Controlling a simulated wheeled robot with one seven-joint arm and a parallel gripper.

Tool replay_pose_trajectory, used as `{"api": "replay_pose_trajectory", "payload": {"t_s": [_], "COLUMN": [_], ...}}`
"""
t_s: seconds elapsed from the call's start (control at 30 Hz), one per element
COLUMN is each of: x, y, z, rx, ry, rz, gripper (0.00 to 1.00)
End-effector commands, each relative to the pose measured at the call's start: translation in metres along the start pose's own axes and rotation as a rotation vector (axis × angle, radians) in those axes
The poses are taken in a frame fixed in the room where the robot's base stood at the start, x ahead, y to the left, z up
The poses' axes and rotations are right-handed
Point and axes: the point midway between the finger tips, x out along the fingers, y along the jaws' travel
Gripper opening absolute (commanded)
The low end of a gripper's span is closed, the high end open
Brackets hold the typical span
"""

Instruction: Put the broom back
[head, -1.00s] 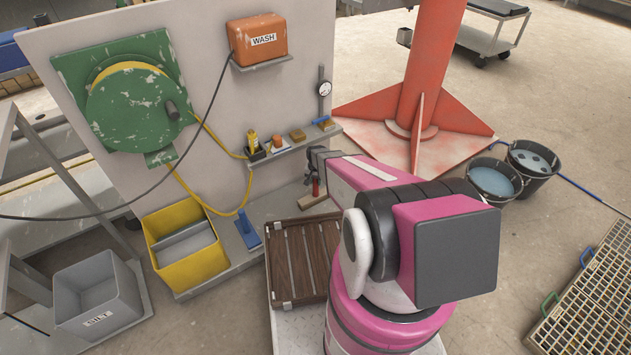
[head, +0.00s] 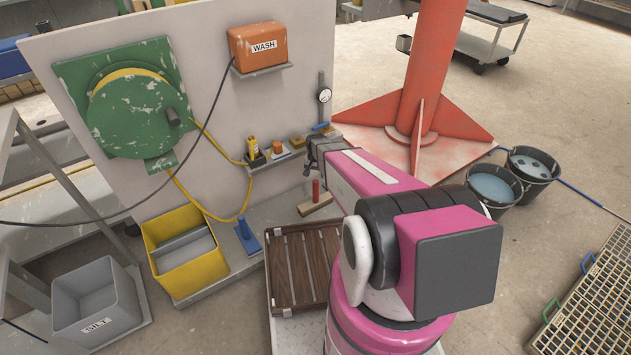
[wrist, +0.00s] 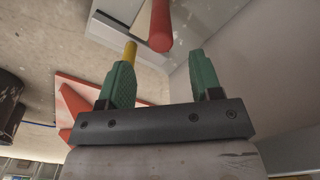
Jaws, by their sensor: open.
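The broom (head: 315,205) appears to be the wooden block with an upright red handle, standing on the pale base ledge at the foot of the panel. My gripper (head: 310,158) is above it, near the right end of the small shelf, apart from the handle. In the wrist view my gripper (wrist: 158,75) shows two green fingers spread wide with nothing between them. A red handle (wrist: 160,25), probably the broom's, lies beyond the fingertips there. The broom's head is not clear in that view.
A blue-handled tool (head: 247,238) stands on the ledge beside a yellow bin (head: 185,255). A slatted wooden crate (head: 302,265) sits in front. The small shelf (head: 285,155) holds several items. A red column (head: 425,80) and two buckets (head: 495,187) are to the right.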

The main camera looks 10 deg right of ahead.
Motion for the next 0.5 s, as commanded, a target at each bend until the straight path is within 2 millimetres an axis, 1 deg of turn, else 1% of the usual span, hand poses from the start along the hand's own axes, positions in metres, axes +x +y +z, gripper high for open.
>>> {"api": "replay_pose_trajectory", "payload": {"t_s": [0.03, 0.1, 0.23, 0.27, 0.33, 0.37, 0.47, 0.5], "x": [-0.009, -0.017, -0.025, -0.029, -0.042, -0.050, -0.088, -0.107], "y": [0.000, 0.000, 0.001, 0.001, 0.005, 0.007, 0.020, 0.026], "z": [0.001, 0.000, 0.001, 0.003, 0.011, 0.017, 0.046, 0.060], "rx": [0.000, 0.000, -0.001, -0.003, -0.016, -0.027, -0.080, -0.109], "ry": [0.002, 0.001, 0.000, 0.000, 0.001, 0.002, 0.003, 0.004], "rz": [-0.001, 0.000, 0.000, 0.000, -0.001, -0.001, -0.001, -0.002], "gripper": [0.59, 0.59, 0.59, 0.59, 0.59, 0.59, 0.59, 0.59]}}
